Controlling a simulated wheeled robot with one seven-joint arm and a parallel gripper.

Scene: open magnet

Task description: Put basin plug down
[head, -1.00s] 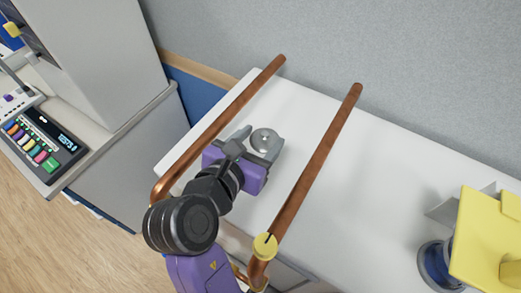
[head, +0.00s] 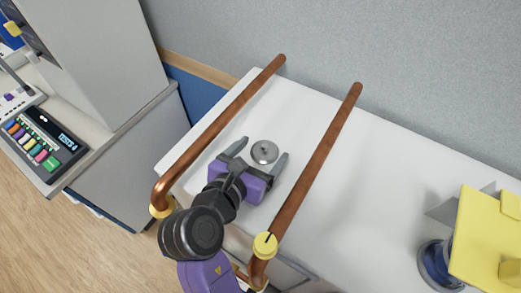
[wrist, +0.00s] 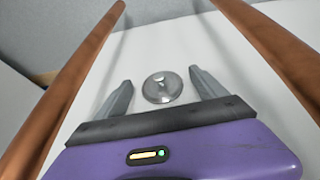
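The basin plug (head: 264,152) is a round, silvery metal disc with a small knob on top. It lies on the white counter (head: 390,165) between two copper pipes. It also shows in the wrist view (wrist: 162,87), just beyond and between my fingertips. My gripper (head: 264,147) is purple with grey fingers. In the wrist view its fingers (wrist: 158,76) are spread wide, with a clear gap on each side of the plug. The gripper is empty and nothing touches the plug but the counter.
A left copper pipe (head: 222,125) and a right copper pipe (head: 315,160) run on either side of my gripper. A yellow object (head: 490,245) and a blue spool (head: 436,262) stand at the right. A keypad device (head: 45,145) is at the far left. Bare counter lies right of the pipes.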

